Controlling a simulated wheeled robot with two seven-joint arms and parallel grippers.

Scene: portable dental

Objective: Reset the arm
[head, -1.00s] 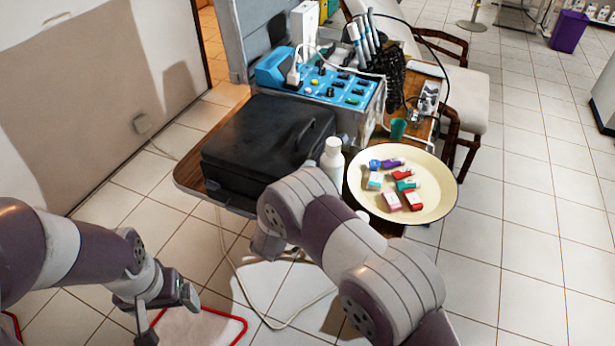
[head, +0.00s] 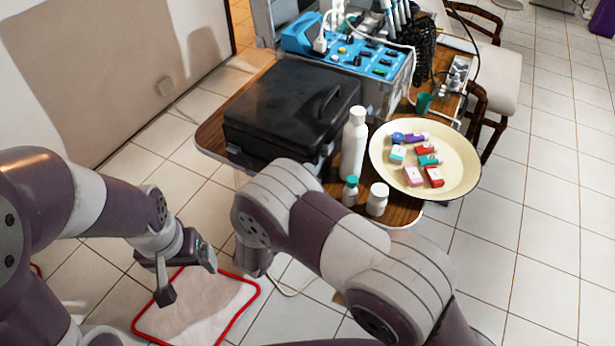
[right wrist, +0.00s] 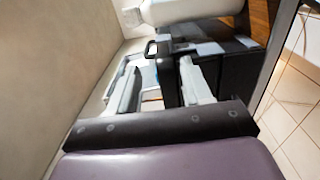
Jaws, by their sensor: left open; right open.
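My left gripper (head: 188,272) hangs at the left in the head view, below the wrist. In the right wrist view my right gripper (right wrist: 160,80) shows two pale fingers apart, with no held object visible. A dark case-like shape lies beyond them.
The wooden table (head: 217,130) holds a black case (head: 290,105), a white bottle (head: 354,145), two small bottles and a blue device (head: 360,58). A cream round tray (head: 463,170) with several small boxes is at its right. The red-edged mat (head: 205,312) lies on the floor.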

